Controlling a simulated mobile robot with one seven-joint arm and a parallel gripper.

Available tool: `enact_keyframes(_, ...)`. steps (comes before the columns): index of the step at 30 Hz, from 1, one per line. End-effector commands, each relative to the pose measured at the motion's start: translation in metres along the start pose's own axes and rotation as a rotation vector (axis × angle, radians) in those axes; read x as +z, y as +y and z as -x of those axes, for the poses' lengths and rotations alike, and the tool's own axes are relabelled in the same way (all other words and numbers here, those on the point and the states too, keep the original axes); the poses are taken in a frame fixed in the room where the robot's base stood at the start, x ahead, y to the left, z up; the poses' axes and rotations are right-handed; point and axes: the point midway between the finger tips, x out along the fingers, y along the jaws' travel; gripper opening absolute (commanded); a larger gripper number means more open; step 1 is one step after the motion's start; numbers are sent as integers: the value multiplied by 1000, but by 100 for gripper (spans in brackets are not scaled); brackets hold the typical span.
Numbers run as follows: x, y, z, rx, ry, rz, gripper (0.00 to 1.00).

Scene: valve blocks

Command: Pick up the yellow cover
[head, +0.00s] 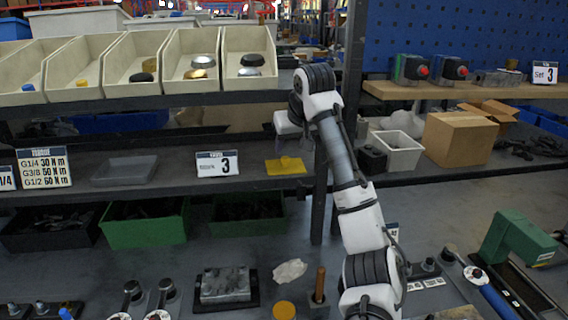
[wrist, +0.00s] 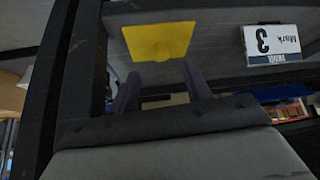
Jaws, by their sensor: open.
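The yellow cover (head: 286,165) is a flat yellow plate with a small raised knob, lying on the grey middle shelf. It also shows in the wrist view (wrist: 158,40), where it appears just beyond my fingertips. My gripper (wrist: 160,85) is open and empty, its two dark fingers pointing at the cover with a gap between them and it.
A "Mark 3" sign (head: 217,164) stands left of the cover, with a grey tray (head: 125,169) further left. A dark upright post (head: 322,200) is close on the right. An upper shelf (head: 150,103) with bins is overhead. Green bins (head: 145,228) are below.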

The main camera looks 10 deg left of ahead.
Motion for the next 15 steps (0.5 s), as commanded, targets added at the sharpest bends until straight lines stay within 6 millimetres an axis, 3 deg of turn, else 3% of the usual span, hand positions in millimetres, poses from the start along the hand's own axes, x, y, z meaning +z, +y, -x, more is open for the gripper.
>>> enact_keyframes(7,-2,0,-18,0,-3,-1,48)
enact_keyframes(15,-4,0,-56,-1,-2,-1,48)
